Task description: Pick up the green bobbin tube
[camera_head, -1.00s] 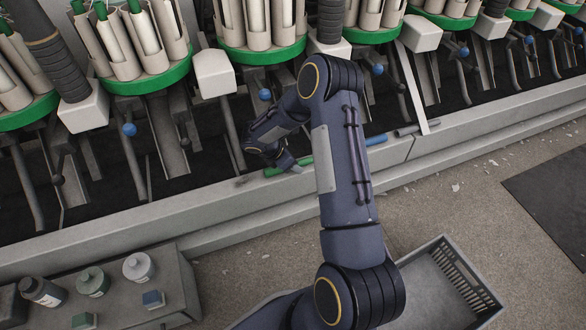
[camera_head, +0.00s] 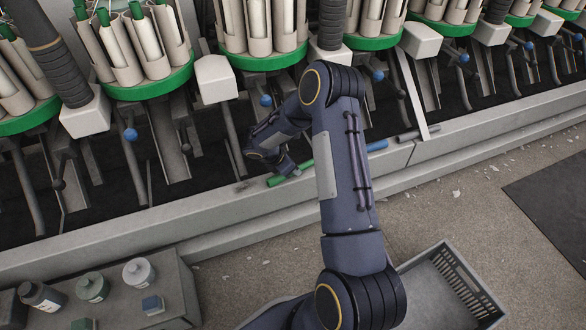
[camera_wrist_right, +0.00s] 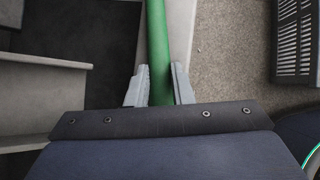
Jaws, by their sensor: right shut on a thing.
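The green bobbin tube (camera_head: 277,181) lies along the grey ledge at the front of the machine in the head view. My right gripper (camera_head: 290,170) is at the tube, seen partly from behind my arm. In the right wrist view the green tube (camera_wrist_right: 158,45) runs between the two grey fingers of my right gripper (camera_wrist_right: 160,84), which are shut on it. The middle of the tube is partly hidden by the gripper in the head view. My left gripper is not in view.
A blue tube (camera_head: 377,145) and a grey tube (camera_head: 418,133) lie farther right along the ledge (camera_head: 180,215). A grey crate (camera_head: 455,275) stands on the floor at lower right. Bottles (camera_head: 92,287) stand on a grey box at lower left. Levers with blue knobs rise behind the ledge.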

